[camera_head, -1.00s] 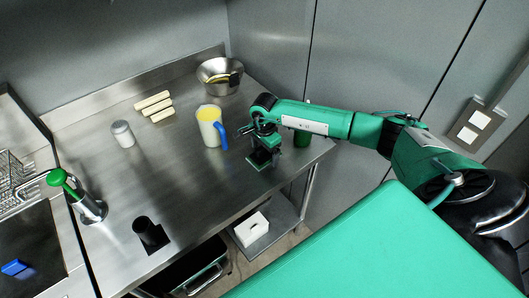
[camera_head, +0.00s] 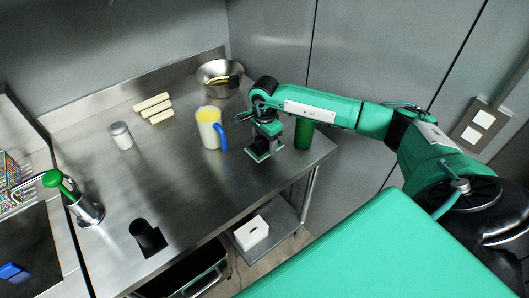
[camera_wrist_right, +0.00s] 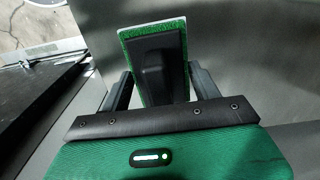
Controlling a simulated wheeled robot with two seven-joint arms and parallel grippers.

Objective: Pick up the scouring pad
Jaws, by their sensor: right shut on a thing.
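The scouring pad (camera_head: 257,157) is a rectangular green and white pad with a black grip on its back. It is at the right end of the steel table, and shows large in the right wrist view (camera_wrist_right: 132,33). My right gripper (camera_head: 266,132) is above it, its fingers closed on the black grip from both sides; they also show in the right wrist view (camera_wrist_right: 160,78). I cannot tell whether the pad's underside is touching the table. My left gripper is not in view.
A yellow-filled mug (camera_head: 207,130) with a blue handle stands just left of the pad. A green cylinder (camera_head: 304,133) stands close on its right. A metal bowl (camera_head: 214,72) is behind. The table (camera_head: 180,185) is clear in the middle front.

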